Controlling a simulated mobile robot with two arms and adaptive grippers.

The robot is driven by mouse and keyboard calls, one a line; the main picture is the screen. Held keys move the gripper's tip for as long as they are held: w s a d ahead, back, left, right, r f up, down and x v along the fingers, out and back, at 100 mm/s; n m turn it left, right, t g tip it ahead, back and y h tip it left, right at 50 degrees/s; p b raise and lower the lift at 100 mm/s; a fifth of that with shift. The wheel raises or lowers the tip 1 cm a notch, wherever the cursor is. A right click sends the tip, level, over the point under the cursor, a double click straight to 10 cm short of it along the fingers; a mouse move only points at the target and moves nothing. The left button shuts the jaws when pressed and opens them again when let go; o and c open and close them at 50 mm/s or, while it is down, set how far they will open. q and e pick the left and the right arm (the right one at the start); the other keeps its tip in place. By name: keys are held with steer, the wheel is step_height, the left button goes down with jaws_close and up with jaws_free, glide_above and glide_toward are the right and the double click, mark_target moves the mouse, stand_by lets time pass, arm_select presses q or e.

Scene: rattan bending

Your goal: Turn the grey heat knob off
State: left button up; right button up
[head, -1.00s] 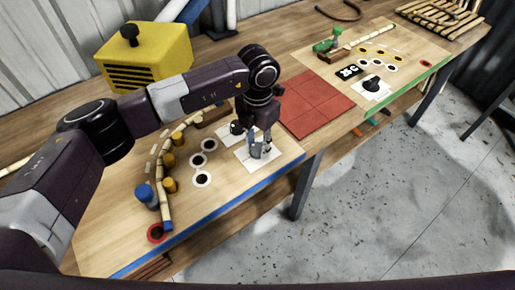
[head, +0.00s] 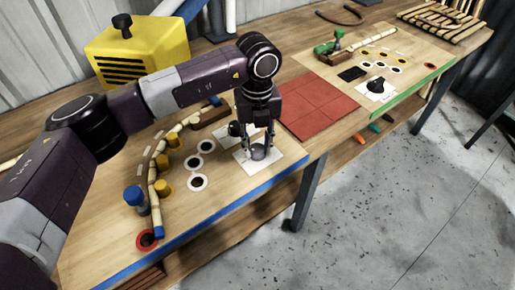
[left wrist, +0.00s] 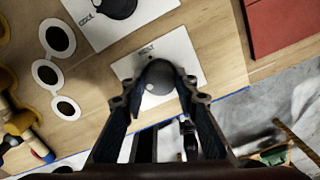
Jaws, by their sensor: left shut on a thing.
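The grey heat knob (head: 258,153) sits on a white label plate (head: 243,164) near the front edge of the left bench. My left gripper (head: 259,149) points down over it, its fingers closed on the knob's two sides. In the left wrist view the round knob (left wrist: 159,77) shows between the two fingertips (left wrist: 158,86), with its white plate (left wrist: 198,62) around it. My right gripper is not in view.
A black knob (left wrist: 117,6) on another white plate is close behind. Black holes with white rings, yellow pegs (head: 164,186) and a bent rattan pole lie to the left. A red tiled mat (head: 318,106) is at right. A small panel (head: 352,74) on the far bench is dark.

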mark_target(258, 147)
arm_select(q)
steer(key=shift+n+b, duration=0.3)
steer(key=shift+n, duration=0.5)
steer(key=shift+w+r, duration=0.1)
steer(key=o, duration=1.2)
steer(key=shift+c, duration=0.2)
step_height(258, 147, up, 12)
